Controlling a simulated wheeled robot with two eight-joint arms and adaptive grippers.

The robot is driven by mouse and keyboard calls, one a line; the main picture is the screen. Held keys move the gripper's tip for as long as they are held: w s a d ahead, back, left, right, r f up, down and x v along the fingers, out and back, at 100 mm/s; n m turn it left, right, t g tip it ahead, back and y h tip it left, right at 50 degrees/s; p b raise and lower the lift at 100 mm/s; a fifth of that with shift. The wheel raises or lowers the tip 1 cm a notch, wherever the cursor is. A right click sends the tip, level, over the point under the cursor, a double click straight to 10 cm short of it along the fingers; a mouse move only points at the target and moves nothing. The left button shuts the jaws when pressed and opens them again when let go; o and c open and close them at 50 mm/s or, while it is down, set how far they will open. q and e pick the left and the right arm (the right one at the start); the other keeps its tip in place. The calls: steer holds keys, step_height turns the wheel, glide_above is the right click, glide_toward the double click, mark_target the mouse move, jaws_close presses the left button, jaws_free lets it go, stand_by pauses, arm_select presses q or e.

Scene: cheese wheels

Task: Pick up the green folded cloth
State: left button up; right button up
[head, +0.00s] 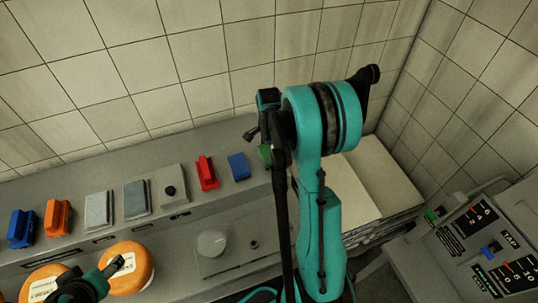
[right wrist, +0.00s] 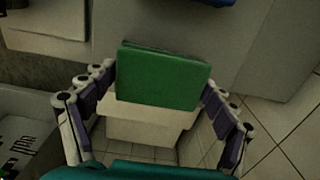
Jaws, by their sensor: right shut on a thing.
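The green folded cloth (right wrist: 163,78) is a flat, square pad that fills the space between the fingers of my right gripper (right wrist: 160,92) in the right wrist view. The fingers are shut on its two side edges. In the head view only a small green bit of the cloth (head: 265,153) shows beside my right gripper (head: 262,128), and my right arm hides the rest. My left gripper (head: 112,270) is low at the left, in front of an orange cheese wheel, and its fingers are too small to read.
A grey ledge carries a blue block (head: 239,166), a red block (head: 206,173), grey pads and further blocks at left. Orange cheese wheels (head: 136,278) sit lower left. Pale stacked sheets (head: 368,172) lie behind my right arm. A scale (head: 480,245) stands at right. A tiled wall closes the back.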

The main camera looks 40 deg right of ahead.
mark_target(269, 153)
step_height(269, 153, up, 3)
steer(key=shift+r, duration=0.2)
steer(key=s+r+p, duration=0.2)
steer(key=s+r, duration=0.4)
steer(key=s, duration=0.5)
steer(key=shift+s+a+r, duration=0.25)
steer(key=shift+s, duration=0.1)
steer(key=o, duration=0.4)
steer(key=shift+c, duration=0.2)
steer(key=c, duration=0.3)
steer(key=shift+w, duration=0.1)
steer(key=shift+c, duration=0.2)
